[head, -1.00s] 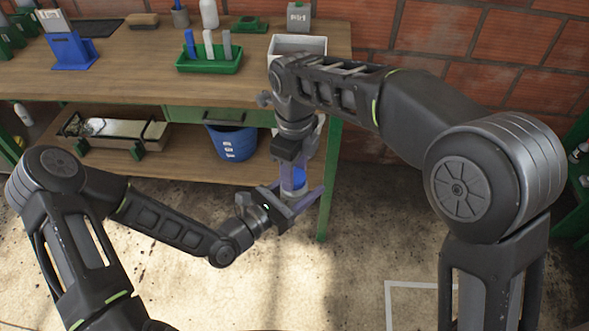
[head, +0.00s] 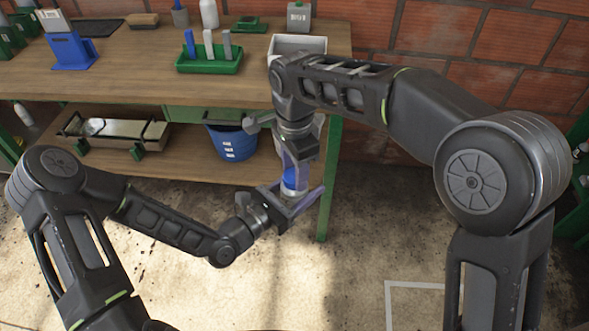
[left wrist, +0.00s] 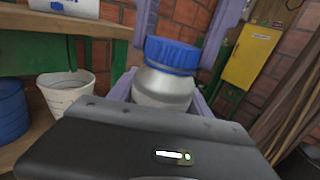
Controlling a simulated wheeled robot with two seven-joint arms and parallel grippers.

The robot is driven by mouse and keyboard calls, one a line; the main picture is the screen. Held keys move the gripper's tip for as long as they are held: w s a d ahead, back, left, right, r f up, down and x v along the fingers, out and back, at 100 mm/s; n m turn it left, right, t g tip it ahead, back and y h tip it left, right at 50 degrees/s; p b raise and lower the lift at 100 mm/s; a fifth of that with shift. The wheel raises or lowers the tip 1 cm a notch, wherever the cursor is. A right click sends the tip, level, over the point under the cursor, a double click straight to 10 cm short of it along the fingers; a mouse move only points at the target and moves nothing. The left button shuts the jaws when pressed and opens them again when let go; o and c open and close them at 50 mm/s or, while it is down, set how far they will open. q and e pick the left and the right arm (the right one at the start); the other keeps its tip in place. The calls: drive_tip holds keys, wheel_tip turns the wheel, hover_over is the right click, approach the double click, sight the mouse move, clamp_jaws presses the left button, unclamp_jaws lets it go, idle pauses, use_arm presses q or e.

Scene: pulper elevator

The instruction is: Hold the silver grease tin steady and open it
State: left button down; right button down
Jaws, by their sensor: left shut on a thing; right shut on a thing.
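The silver grease tin (left wrist: 163,90) stands upright in the left wrist view, with its blue lid (left wrist: 172,53) on top. My left gripper (left wrist: 163,98) is shut around the tin's silver body. My right gripper (left wrist: 183,38) comes from above, its purple fingers on either side of the lid and shut on it. In the head view the blue lid (head: 290,182) shows between the fingers of my right gripper (head: 297,175). My left gripper (head: 300,203) is just below it, and the tin's body is mostly hidden there.
The tin is held in front of the workbench (head: 130,85), near its right leg (head: 328,190). A blue bucket (head: 232,140) stands on the lower shelf, with a white bucket (left wrist: 66,97) beside it. A green tray (head: 210,62) is on the bench top. The floor to the right is clear.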

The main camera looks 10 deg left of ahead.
drive_tip(key=n, duration=0.5)
drive_tip(key=shift+n, duration=0.3)
drive_tip(key=n, duration=0.2)
drive_tip(key=shift+n, duration=0.4)
drive_tip(key=n, duration=1)
drive_tip(key=shift+w+n, duration=0.1)
drive_tip(key=shift+n, duration=0.2)
drive_tip(key=n, duration=0.5)
drive_tip(key=shift+r, duration=0.1)
drive_tip(key=n, duration=1)
drive_tip(key=shift+n, duration=0.4)
drive_tip(key=n, duration=0.8)
